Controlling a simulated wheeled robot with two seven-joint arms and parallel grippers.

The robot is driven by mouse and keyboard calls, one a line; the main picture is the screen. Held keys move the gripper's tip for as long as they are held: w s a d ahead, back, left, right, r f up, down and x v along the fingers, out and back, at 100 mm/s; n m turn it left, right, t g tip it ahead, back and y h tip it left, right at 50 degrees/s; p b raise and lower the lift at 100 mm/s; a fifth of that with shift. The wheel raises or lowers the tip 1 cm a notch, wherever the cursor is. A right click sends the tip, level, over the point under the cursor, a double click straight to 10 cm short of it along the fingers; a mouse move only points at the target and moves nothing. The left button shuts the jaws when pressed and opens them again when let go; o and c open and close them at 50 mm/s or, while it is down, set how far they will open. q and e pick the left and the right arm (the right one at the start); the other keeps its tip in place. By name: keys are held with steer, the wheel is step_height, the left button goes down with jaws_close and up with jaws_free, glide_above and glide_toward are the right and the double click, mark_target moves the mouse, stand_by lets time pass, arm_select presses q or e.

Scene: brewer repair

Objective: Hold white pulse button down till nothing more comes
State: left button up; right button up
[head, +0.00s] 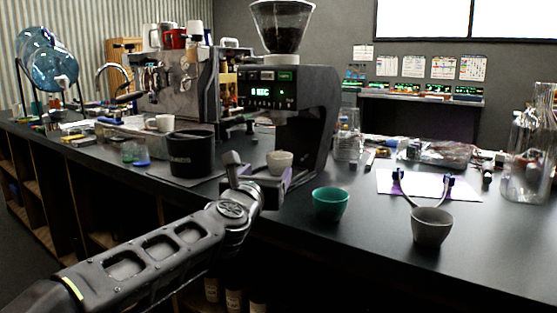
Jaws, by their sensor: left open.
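The black grinder (310,115) stands on the counter with a hopper (281,28) of dark beans on top. Its front has a green-lit display (262,92) and a row of small pale marks. Which of these is the white pulse button I cannot tell. A small white cup (280,161) is at the grinder's foot, below its front. My left gripper (250,172) is open in front of the grinder's lower front, beside the cup and well below the display. Nothing shows held in it. My right gripper is not in view.
A black bin (191,153) stands left of my left gripper. A green cup (330,203) and a grey cup (432,226) stand to the right. An espresso machine (182,82) is behind left. Glass vessels (530,150) stand at far right.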

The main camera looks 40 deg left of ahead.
arm_select(q)
jaws_close()
stand_by(0.6)
stand_by(0.9)
